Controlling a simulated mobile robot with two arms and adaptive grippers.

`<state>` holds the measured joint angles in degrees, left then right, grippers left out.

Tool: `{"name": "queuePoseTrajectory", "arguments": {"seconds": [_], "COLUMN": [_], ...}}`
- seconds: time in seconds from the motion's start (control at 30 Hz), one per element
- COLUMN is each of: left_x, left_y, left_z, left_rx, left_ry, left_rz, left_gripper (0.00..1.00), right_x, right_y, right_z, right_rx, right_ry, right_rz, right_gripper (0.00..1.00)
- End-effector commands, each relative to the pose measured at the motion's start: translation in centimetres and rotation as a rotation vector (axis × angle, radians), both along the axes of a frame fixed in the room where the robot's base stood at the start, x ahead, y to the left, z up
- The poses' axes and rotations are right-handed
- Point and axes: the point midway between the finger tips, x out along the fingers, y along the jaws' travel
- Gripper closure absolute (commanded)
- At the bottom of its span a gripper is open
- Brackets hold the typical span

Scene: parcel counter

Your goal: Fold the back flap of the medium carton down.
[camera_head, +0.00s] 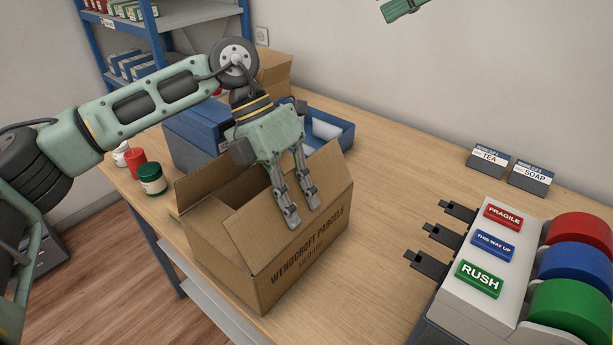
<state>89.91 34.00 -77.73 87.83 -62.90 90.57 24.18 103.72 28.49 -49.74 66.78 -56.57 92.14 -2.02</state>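The medium carton (322,238) is a brown box printed "WENDCROFT PARCELS MEDIUM" on the wooden counter. Its top shows an opening at the left, with a flap (215,166) standing up at the far left side. A broad flap (262,226) on the printed side slants up, and another raised panel (327,164) shows at the right. My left gripper (302,211) is over the carton, fingers pointing down against or just in front of the broad flap; contact is unclear. Its fingers are close together with a narrow gap, nothing visibly held. Only a green piece of my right arm shows at the top edge.
A blue open box (325,131) stands behind the carton, another brown carton (273,72) farther back. A green jar (151,179) and red jar (135,161) stand left. The label dispenser (490,300) is at right. Bare counter (395,170) lies between.

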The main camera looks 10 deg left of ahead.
Motion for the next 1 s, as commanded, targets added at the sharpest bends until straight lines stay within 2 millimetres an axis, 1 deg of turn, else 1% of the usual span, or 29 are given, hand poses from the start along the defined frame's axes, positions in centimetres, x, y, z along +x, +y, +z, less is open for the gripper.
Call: {"name": "queuePoseTrajectory", "arguments": {"seconds": [0.03,0.1,0.13,0.2,0.3,0.4,0.5,0.67,0.77,1.0], "left_x": [0.0,0.0,0.0,0.0,0.0,0.0,0.0,0.0,0.0,0.0], "left_y": [0.0,0.0,0.0,0.0,0.0,0.0,0.0,0.0,0.0,-0.1], "left_z": [0.0,0.0,0.0,0.0,0.0,0.0,0.0,0.0,0.0,0.0], "left_rx": [0.0,0.0,-0.001,-0.001,-0.001,-0.001,-0.001,-0.001,-0.002,-0.001], "left_ry": [0.0,0.0,-0.001,-0.001,-0.001,-0.001,-0.001,-0.001,-0.001,-0.001], "left_rz": [-0.001,-0.001,0.0,0.0,0.0,0.0,0.0,0.0,0.0,0.0], "left_gripper": [1.0,1.0,1.0,1.0,1.0,1.0,1.0,1.0,1.0,1.0], "right_x": [-2.0,-4.0,-4.7,-6.2,-7.7,-8.5,-8.9,-8.8,-8.6,-7.8], "right_y": [1.9,3.4,3.9,4.5,4.6,4.4,4.2,4.4,4.8,6.0], "right_z": [-2.0,-4.7,-5.9,-8.3,-11.1,-12.8,-13.8,-15.4,-17.1,-22.1], "right_rx": [-0.129,-0.288,-0.35,-0.481,-0.625,-0.715,-0.761,-0.776,-0.776,-0.773], "right_ry": [-0.011,-0.018,-0.023,-0.04,-0.066,-0.089,-0.101,-0.103,-0.101,-0.1], "right_rz": [0.007,-0.005,-0.015,-0.038,-0.075,-0.106,-0.123,-0.129,-0.127,-0.125], "right_gripper": [1.0,1.0,1.0,1.0,1.0,1.0,1.0,1.0,1.0,1.0]}}
